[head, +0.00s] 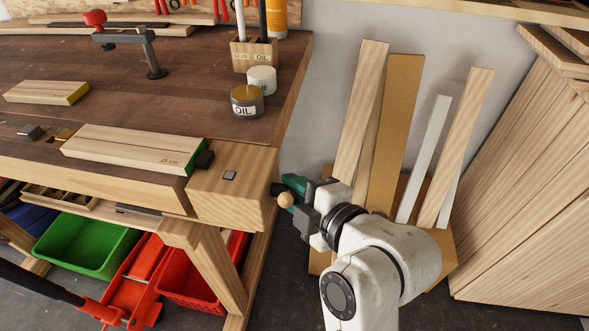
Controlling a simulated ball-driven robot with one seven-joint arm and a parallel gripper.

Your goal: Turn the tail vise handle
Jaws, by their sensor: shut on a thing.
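The tail vise (232,200) is a pale wooden block at the right end of the bench, with a square metal dog set in its top. The vise handle (286,199) shows a round wooden knob beside the block's right face; most of the handle is hidden. A teal part (293,183) shows next to it, partly covered by my gripper. My gripper (295,196) reaches in from the right and is shut on the handle near the knob. Its fingertips are small and partly hidden here.
The bench top (190,75) holds a clamp (128,42), OIL tin (247,101), brush holder (254,54) and short board (45,92). Boards (395,130) lean on the wall behind my arm. Green (85,245) and red bins sit below. Floor right of the vise is narrow.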

